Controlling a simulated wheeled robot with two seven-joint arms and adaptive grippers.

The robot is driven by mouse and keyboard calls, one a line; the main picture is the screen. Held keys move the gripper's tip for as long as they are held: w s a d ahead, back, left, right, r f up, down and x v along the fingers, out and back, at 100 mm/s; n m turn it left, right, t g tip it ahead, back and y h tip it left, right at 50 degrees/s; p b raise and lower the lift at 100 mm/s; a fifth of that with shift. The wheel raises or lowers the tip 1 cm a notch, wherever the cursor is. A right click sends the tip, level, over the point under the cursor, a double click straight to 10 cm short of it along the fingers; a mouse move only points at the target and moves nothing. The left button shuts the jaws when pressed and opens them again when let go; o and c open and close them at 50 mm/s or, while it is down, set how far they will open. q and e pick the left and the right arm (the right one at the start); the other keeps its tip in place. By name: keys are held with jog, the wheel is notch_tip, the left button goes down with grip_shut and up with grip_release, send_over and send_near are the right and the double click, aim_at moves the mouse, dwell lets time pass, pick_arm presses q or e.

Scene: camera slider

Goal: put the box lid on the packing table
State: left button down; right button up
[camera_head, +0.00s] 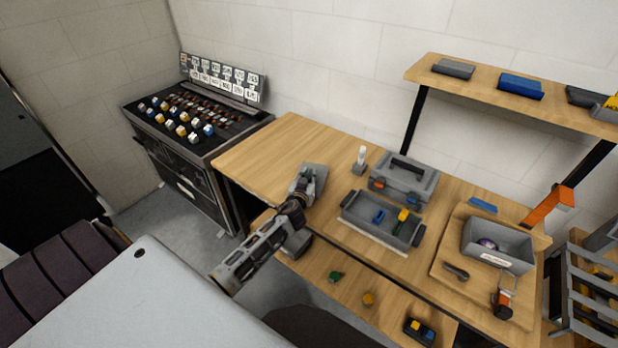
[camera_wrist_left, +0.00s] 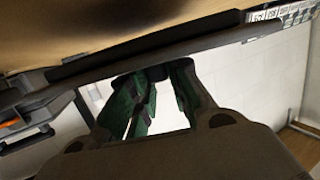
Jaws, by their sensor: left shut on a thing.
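My left gripper (camera_head: 305,178) is over the left part of the wooden packing table (camera_head: 275,150). It is shut on a flat grey panel, which I take to be the box lid (camera_head: 319,172); the gripper partly hides it. In the left wrist view the lid (camera_wrist_left: 190,47) spans the top as a long grey edge with a dark bar. The green-lined fingertips (camera_wrist_left: 155,72) meet its edge. I cannot tell whether the lid touches the tabletop. My right gripper is not in view.
Right of the lid stand a white-topped bottle (camera_head: 361,158), a grey toolbox (camera_head: 408,178) and an open grey tray (camera_head: 372,230) with small parts. A grey bin (camera_head: 490,259) stands farther right. The table's back left is clear. A shelf (camera_head: 540,107) hangs above.

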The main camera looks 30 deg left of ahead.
aim_at(310, 174)
pick_arm(q)
jog(key=shift+s+f+b, duration=0.15)
jog(key=shift+f+b, duration=0.25)
jog(key=shift+f, duration=0.05)
jog(key=c, duration=1.4)
grip_release()
jog(key=shift+d+f, duration=0.1)
jog(key=shift+o, duration=0.3)
jog(key=shift+s+f, duration=0.1)
jog(key=shift+r+p, duration=0.5)
jog(key=shift+p, duration=0.25)
jog(key=shift+r+v, duration=0.25)
jog(key=shift+v, duration=1.4)
jog(key=shift+b+v, duration=0.8)
jog(key=shift+v, duration=3.35)
jog(key=shift+r, duration=0.1)
